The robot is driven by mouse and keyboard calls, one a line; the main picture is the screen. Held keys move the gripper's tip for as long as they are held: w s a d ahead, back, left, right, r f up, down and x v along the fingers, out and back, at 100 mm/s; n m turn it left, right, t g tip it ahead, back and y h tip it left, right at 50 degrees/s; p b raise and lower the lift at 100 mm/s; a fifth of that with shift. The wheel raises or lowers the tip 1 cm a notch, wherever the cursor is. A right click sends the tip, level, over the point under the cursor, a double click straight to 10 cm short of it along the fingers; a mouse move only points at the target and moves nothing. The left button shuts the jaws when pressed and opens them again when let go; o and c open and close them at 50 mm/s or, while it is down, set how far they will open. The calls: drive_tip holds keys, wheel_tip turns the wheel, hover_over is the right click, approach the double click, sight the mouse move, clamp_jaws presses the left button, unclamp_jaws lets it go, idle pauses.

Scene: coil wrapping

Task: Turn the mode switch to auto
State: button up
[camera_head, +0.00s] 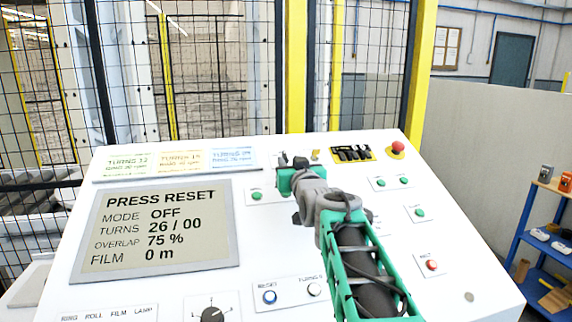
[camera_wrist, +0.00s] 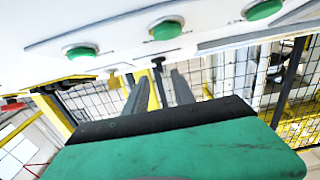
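The grey and green arm reaches over the white control panel (camera_head: 270,218). My gripper (camera_head: 292,161) is at the panel's upper middle, and its fingers also show in the wrist view (camera_wrist: 160,92). The fingers are apart, with a small dark post (camera_wrist: 158,68) showing in the gap; I cannot tell whether they touch it. I cannot tell for sure whether this post is the mode switch, as the arm hides much of that spot in the head view. A black rotary knob (camera_head: 212,314) sits at the lower edge of the head view.
A red emergency button (camera_head: 397,148) and a yellow plate with black parts (camera_head: 352,154) are at the panel's upper right. Several green buttons (camera_wrist: 165,28) are close to the gripper. A blue button (camera_head: 269,297) is lower down. Wire fencing stands behind; a blue shelf (camera_head: 540,240) is right.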

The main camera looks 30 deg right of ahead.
sight(286, 157)
drive_tip(key=x, duration=0.5)
drive_tip(key=shift+p, duration=0.4)
drive_tip(key=shift+c, duration=0.3)
clamp_jaws()
